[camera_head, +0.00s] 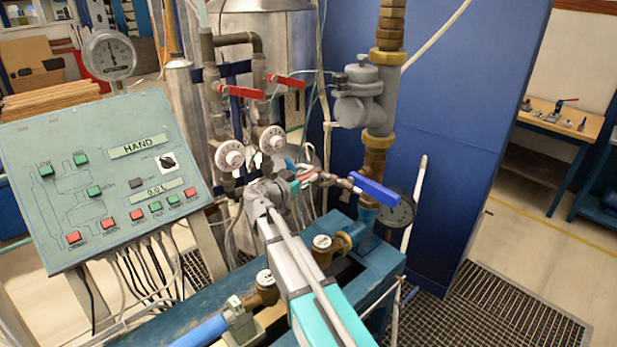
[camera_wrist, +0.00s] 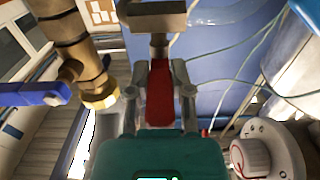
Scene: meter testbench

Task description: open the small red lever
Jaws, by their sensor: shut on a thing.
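The small red lever (camera_wrist: 160,92) shows in the wrist view between the two fingers of my gripper (camera_wrist: 160,88). It points from a grey fitting at the top of that view down toward my teal gripper body. The fingers are closed on its sides. In the head view my gripper (camera_head: 304,179) is at the valve pipe in the middle, left of the blue lever. There the small red lever is mostly hidden by my gripper, and its exact angle cannot be told.
A blue lever (camera_head: 374,193) sits close to my gripper; it also shows in the wrist view (camera_wrist: 30,93). Two larger red levers (camera_head: 243,91) (camera_head: 287,81) are on the pipes behind. A white dial (camera_wrist: 255,157) is close at lower right. A control panel (camera_head: 100,175) stands left.

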